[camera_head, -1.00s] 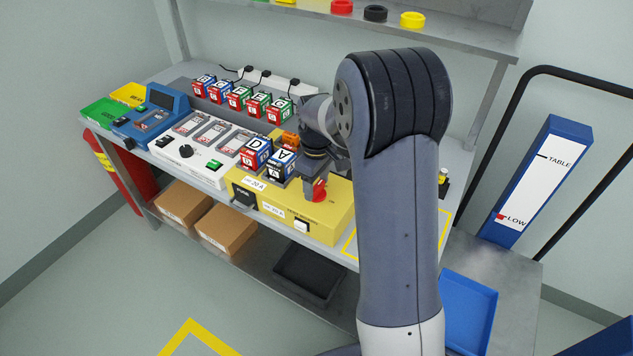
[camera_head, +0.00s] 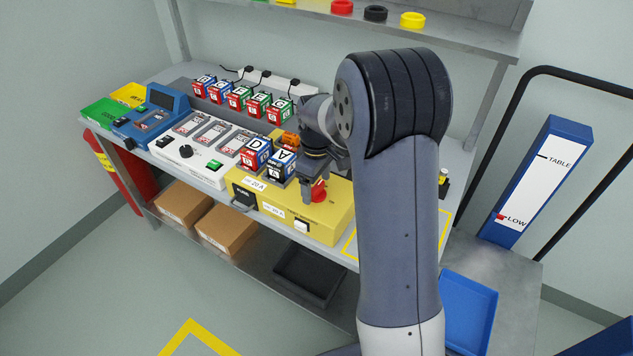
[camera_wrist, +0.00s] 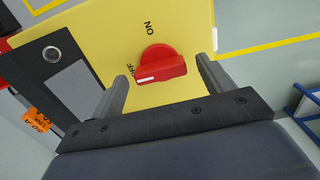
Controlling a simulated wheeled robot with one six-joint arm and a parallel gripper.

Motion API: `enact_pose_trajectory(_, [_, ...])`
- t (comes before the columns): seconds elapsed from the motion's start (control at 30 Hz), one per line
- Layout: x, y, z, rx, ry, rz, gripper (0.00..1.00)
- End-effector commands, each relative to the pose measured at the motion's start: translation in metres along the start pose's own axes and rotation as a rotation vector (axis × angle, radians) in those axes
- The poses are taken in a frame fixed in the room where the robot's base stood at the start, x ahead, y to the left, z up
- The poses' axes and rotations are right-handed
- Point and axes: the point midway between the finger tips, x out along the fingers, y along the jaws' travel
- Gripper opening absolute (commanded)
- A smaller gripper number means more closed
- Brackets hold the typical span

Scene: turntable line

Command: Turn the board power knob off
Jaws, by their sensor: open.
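The red power knob (camera_wrist: 162,66) sits on the yellow board box (camera_wrist: 90,32). In the wrist view, the white mark on its bar is at the left end, beside the OFF label (camera_wrist: 131,69); the ON label (camera_wrist: 149,28) is above. My gripper (camera_wrist: 163,71) is open, with one finger on each side of the knob and visible gaps to it. In the head view, my gripper (camera_head: 313,191) is at the right part of the yellow box (camera_head: 337,217), with the red knob (camera_head: 319,191) partly hidden by it.
Blocks marked D (camera_head: 256,153) and A (camera_head: 281,164) stand close to my gripper's left. A white switch (camera_head: 302,226) is on the box's front. A white panel with a black knob (camera_head: 186,151) is further left. A shelf (camera_head: 470,39) hangs above.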

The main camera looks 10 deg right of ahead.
Motion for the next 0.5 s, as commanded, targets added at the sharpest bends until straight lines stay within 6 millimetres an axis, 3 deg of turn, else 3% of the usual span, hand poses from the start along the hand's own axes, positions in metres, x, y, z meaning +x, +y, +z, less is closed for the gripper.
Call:
enact_pose_trajectory(0.27, [-0.008,0.000,0.000,0.001,0.000,0.000,0.76])
enact_pose_trajectory(0.5, [-0.053,0.001,-0.001,0.001,0.004,0.004,0.76])
